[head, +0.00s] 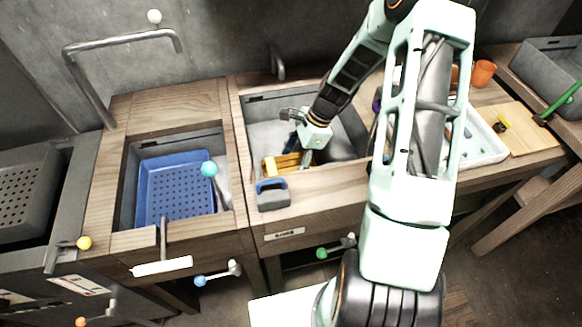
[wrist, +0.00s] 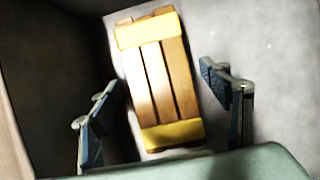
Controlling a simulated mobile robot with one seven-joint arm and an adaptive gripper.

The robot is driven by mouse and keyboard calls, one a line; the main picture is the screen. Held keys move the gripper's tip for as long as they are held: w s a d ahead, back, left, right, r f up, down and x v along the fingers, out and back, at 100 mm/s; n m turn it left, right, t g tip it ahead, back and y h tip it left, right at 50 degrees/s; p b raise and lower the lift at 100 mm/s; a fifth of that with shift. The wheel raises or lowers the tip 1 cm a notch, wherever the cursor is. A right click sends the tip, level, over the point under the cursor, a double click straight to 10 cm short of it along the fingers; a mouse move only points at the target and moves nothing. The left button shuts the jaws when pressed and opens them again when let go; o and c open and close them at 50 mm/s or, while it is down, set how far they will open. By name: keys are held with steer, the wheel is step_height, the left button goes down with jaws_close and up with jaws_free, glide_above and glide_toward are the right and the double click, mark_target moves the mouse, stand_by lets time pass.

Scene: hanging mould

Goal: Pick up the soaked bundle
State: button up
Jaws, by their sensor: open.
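The soaked bundle (wrist: 160,80) is a set of tan wooden slats with a yellow band at each end. It lies on the grey floor of the middle sink, where it also shows in the head view (head: 288,161), partly hidden by my gripper. My gripper (wrist: 165,108) is open, with one dark blue finger on each side of the bundle's near half. Both fingers are apart from the bundle, with a wider gap at the right. In the head view my gripper (head: 305,158) reaches down into the sink.
The sink's wooden front rim (head: 325,184) carries a grey-blue block (head: 271,194). A blue perforated basket (head: 175,190) sits in the left sink. A white tray (head: 482,145) and an orange cup (head: 483,73) stand on the right counter. The sink wall is close to the gripper's left.

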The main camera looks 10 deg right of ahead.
steer(key=shift+a+f, duration=0.1)
steer(key=shift+f, duration=0.1)
steer(key=c, duration=1.6)
steer(key=shift+r, duration=0.15)
